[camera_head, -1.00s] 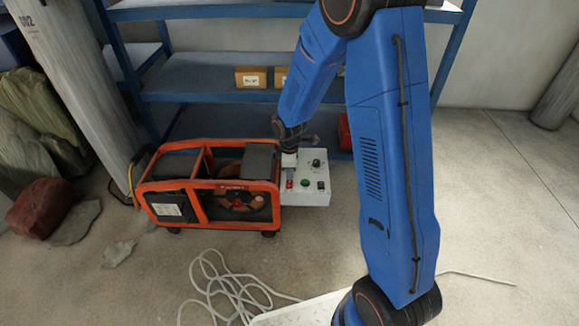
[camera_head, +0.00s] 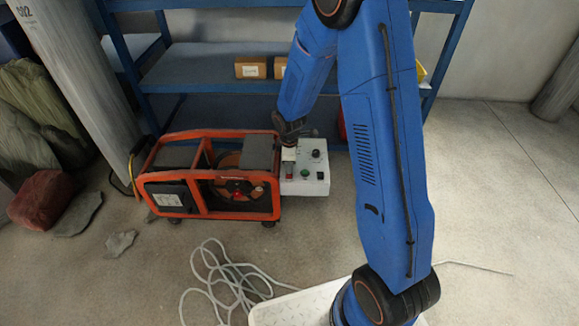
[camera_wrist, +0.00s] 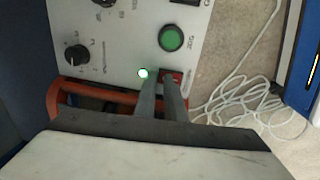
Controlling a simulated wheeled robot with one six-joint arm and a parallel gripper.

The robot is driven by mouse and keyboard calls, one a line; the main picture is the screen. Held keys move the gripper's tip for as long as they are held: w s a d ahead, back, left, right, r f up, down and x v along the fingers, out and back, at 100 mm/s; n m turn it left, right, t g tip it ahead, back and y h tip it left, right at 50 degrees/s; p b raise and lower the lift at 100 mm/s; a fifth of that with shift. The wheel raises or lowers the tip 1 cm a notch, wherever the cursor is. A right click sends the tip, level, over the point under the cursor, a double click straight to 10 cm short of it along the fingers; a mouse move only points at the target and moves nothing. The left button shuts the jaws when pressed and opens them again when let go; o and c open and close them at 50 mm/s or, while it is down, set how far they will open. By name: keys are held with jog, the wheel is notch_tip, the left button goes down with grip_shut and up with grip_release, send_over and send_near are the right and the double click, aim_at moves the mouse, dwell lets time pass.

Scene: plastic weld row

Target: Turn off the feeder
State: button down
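The feeder (camera_head: 215,133) is an orange-framed machine with a wire spool, standing on the floor. A pale control box (camera_head: 313,186) is at its right side. In the wrist view its panel (camera_wrist: 120,55) fills the top, with a green button (camera_wrist: 171,38), black knobs (camera_wrist: 77,58), a lit round lamp (camera_wrist: 143,73) and a small red switch (camera_wrist: 172,76). My gripper (camera_wrist: 160,85) has two grey fingers close together, with a narrow gap, at the lamp and red switch. The fingers partly hide the switch; contact is unclear. In the head view my gripper (camera_head: 289,155) is over the box.
Blue shelves (camera_head: 200,65) with small cartons (camera_head: 250,67) stand behind. A loose pale cable (camera_head: 225,280) lies on the floor in front. Green sacks (camera_head: 40,105) and a red bundle (camera_head: 42,200) are at left. Floor at right is mostly clear.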

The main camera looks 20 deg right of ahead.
aim_at(289, 175)
jog(key=shift+s+f, duration=0.2)
jog(key=shift+f, duration=0.25)
jog(key=shift+s+a, duration=0.2)
jog(key=shift+s, duration=0.5)
jog(key=shift+a+r, duration=0.1)
jog(key=shift+r, duration=0.15)
notch_tip(289, 175, up, 14)
jog(key=shift+r, duration=0.15)
dwell(0.3)
